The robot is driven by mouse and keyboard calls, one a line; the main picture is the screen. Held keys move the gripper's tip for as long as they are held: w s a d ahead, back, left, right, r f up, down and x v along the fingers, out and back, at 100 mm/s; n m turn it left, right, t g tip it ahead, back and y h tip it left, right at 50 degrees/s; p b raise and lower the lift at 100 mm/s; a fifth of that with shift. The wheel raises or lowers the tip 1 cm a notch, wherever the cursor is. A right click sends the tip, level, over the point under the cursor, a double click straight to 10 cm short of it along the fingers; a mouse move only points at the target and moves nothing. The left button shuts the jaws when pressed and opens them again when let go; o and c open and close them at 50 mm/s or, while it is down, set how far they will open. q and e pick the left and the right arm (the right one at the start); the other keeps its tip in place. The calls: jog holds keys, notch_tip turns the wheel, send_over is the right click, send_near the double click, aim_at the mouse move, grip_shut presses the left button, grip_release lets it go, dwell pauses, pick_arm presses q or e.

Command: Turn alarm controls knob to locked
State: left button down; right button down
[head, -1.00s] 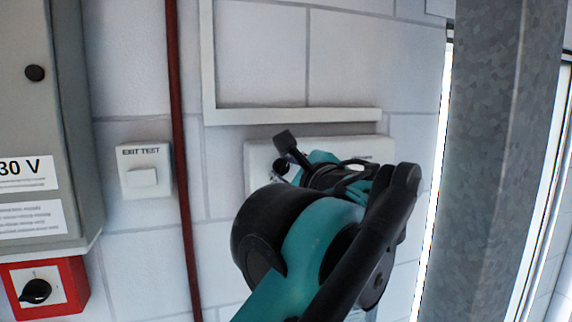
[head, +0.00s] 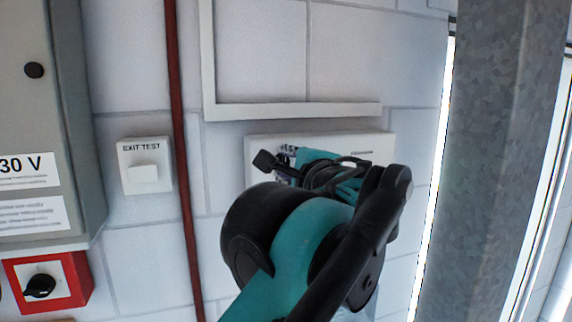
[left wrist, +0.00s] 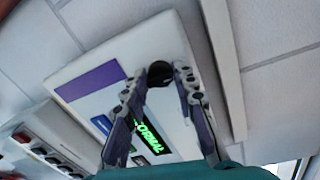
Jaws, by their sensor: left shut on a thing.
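The alarm controls panel is a white box on the wall; its top edge shows in the head view (head: 330,139), and much of its face shows in the left wrist view (left wrist: 165,40). The face has a purple band and a display with green lettering that seems to read NORMAL (left wrist: 152,138). A black knob (left wrist: 160,72) is between the fingertips of my left gripper (left wrist: 159,76), which is shut on it. In the head view my left gripper (head: 283,166) is in front of the panel's left part and hides the knob. My right gripper is out of view.
An EXIT TEST switch (head: 143,167) and a red pipe (head: 182,150) are left of the panel. A grey cabinet (head: 35,110) and a red box with a black knob (head: 68,283) stand farther left. A galvanised column (head: 500,160) bounds the right side.

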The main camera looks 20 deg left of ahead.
pick_arm(q)
jog(key=shift+r, duration=0.15)
jog(key=c, duration=1.2)
grip_release()
jog(key=shift+s, duration=0.1)
jog(key=v, duration=1.1)
jog(key=shift+s+d, duration=0.25)
jog(key=shift+s, duration=0.05)
